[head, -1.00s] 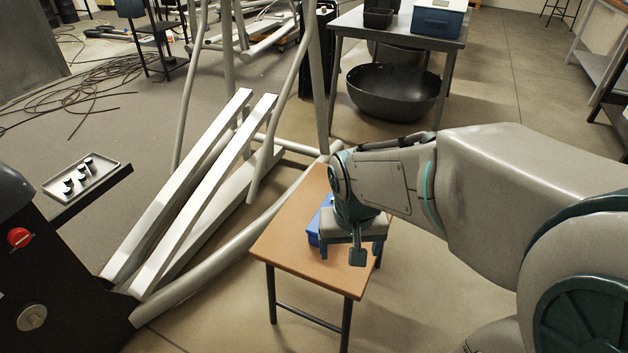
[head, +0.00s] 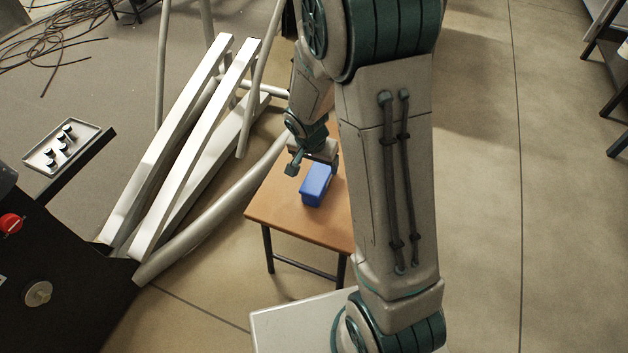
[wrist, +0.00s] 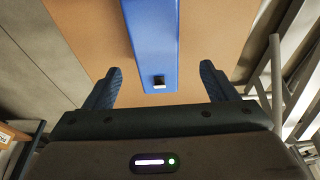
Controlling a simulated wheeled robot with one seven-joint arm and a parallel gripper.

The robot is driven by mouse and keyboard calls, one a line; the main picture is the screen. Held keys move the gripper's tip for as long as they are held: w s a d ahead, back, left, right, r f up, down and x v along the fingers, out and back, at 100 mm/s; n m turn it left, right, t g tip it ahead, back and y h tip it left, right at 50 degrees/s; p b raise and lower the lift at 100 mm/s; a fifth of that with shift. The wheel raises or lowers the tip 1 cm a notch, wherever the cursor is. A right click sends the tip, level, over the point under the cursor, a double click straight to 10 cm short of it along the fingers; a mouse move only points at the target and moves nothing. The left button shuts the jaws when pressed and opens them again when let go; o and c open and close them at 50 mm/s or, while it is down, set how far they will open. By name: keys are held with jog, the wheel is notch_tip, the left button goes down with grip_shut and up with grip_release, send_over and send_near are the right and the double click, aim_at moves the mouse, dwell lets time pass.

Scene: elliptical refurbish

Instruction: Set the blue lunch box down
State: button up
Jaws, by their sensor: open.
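A blue lunch box (head: 315,184) rests on a small wooden-topped table (head: 275,213) in the head view. In the wrist view the lunch box (wrist: 152,45) runs from the top edge down to the middle, with a small dark latch at its near end. My gripper (head: 310,163) is at the far end of the box in the head view. In the wrist view its two fingers (wrist: 158,88) are spread wide, one on each side of the near end, with gaps between them and the box. Nothing is held.
White beams and grey tubes of a machine frame (head: 190,150) stand left of the table. A tray with small black knobs (head: 62,148) is at the far left. Bare wooden tabletop shows around the box.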

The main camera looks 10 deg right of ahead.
aim_at(319, 172)
jog(key=b+x, duration=0.2)
jog(key=x, duration=0.6)
jog(key=shift+d+f, duration=0.15)
jog(key=shift+d, duration=0.05)
jog(key=c, duration=1.5)
